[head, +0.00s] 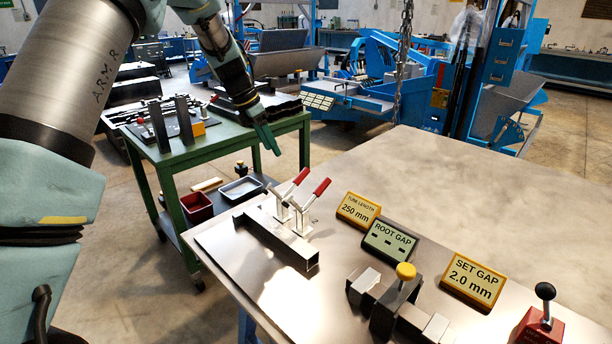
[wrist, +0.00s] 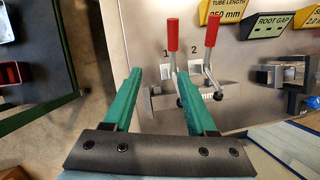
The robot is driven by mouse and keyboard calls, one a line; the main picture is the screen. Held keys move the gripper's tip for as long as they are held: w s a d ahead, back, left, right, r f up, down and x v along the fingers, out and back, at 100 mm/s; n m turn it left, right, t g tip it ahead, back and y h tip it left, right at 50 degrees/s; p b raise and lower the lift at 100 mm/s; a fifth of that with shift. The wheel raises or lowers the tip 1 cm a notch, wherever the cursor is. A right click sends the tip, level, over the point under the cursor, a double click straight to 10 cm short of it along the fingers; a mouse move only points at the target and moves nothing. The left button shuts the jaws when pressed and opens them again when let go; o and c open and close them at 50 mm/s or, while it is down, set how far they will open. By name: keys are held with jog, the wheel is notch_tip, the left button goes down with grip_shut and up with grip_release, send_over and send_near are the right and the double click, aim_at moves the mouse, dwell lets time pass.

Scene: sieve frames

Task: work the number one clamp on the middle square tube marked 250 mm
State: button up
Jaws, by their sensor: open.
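The number one clamp (head: 300,177) is the left of two toggle clamps with red handles; its handle is raised and tilted. It also shows in the wrist view (wrist: 172,36), beside a printed 1. The number two clamp (head: 321,187) stands just right of it, handle also raised. The square steel tube (head: 283,238) lies at the clamps; in the wrist view my fingers partly hide it. My gripper (head: 270,140) is open and empty, above and behind the clamps, apart from them. In the wrist view, clamp one appears beyond the fingertips, nearer the right finger.
A yellow sign (head: 358,211) reads tube length 250 mm. A root gap sign (head: 391,242), a set gap 2.0 mm sign (head: 473,280) and a yellow-knobbed fixture (head: 405,271) stand to the right. A green cart (head: 230,137) is behind. The bench's back right is clear.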

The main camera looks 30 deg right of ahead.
jog(key=n, duration=0.1)
send_near(305, 169)
jog(key=shift+n, duration=0.4)
jog(key=p+x, duration=0.2)
jog(key=x, duration=0.9)
jog(key=shift+w+p, duration=0.1)
jog(key=shift+p, duration=0.2)
jog(key=shift+c, duration=0.3)
grip_shut()
